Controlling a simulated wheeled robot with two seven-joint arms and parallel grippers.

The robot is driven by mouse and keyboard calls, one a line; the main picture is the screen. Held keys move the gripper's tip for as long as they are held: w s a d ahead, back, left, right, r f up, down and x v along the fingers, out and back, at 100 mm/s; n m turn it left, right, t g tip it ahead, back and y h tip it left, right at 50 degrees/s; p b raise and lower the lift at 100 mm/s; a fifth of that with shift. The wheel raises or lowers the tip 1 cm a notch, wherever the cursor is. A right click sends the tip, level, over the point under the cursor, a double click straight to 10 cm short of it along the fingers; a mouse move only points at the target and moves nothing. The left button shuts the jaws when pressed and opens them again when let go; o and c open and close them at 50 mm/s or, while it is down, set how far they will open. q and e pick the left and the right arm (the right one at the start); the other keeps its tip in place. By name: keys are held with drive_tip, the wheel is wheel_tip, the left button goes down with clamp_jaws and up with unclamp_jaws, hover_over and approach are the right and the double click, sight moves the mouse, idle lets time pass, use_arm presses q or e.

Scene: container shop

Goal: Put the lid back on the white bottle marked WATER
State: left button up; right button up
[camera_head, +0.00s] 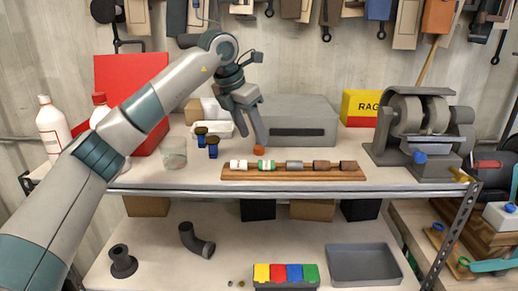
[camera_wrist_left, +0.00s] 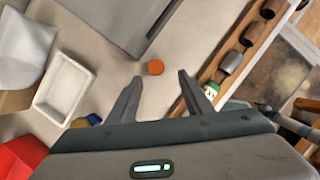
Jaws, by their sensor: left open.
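An orange-red round lid (camera_head: 258,149) lies on the bench top, just behind the wooden strip. In the left wrist view the lid (camera_wrist_left: 155,67) lies just beyond my fingertips, roughly midway between them. My left gripper (camera_head: 252,138) is open and empty, pointing down close to the lid; the wrist view shows its two fingers (camera_wrist_left: 159,80) apart. A white bottle (camera_head: 53,128) stands at the bench's left end. A second white bottle with a red top (camera_head: 100,108) is mostly hidden behind my left arm. I cannot read WATER on either one. My right gripper is not in view.
A wooden strip (camera_head: 294,174) with several small cylinders lies along the front edge. A grey box (camera_head: 300,125) stands behind the lid. A glass (camera_head: 174,153), two dark-lidded jars (camera_head: 207,143), a white tray (camera_head: 222,129) and a red box (camera_head: 130,72) are left. A grinder (camera_head: 418,130) stands right.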

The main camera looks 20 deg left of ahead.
sight(257, 148)
use_arm(q)
drive_tip(key=shift+w+d+f+p, duration=0.1)
drive_tip(key=shift+w+f+p, duration=0.5)
drive_tip(key=shift+p, duration=0.3)
drive_tip(key=shift+p+x, duration=0.55)
drive_tip(key=shift+x, duration=0.55)
drive_tip(key=shift+w+d+f, duration=0.1)
drive_tip(key=shift+w+f, duration=0.3)
drive_tip(key=shift+f, duration=0.25)
drive_tip(key=shift+c, duration=0.7)
drive_tip(key=c, duration=1)
